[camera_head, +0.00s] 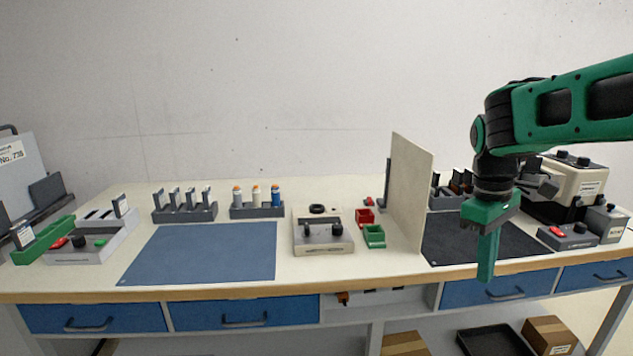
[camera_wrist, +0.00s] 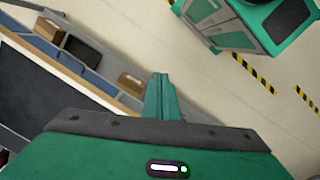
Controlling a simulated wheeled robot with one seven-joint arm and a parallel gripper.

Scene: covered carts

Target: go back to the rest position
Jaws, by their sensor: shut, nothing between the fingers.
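My gripper (camera_head: 487,255) hangs from the green and black arm at the right side of the head view. Its fingers are shut, point down, and hold nothing. They appear in front of the dark mat (camera_head: 450,238) and the front edge of the bench. In the wrist view the shut green fingers (camera_wrist: 160,97) show at the middle, with the floor and the bench's lower shelf beyond them.
The bench (camera_head: 190,292) carries a blue mat (camera_head: 200,250), racks, a small device (camera_head: 323,235) and an upright cream divider (camera_head: 410,190). A beige machine (camera_head: 570,190) stands behind my gripper.

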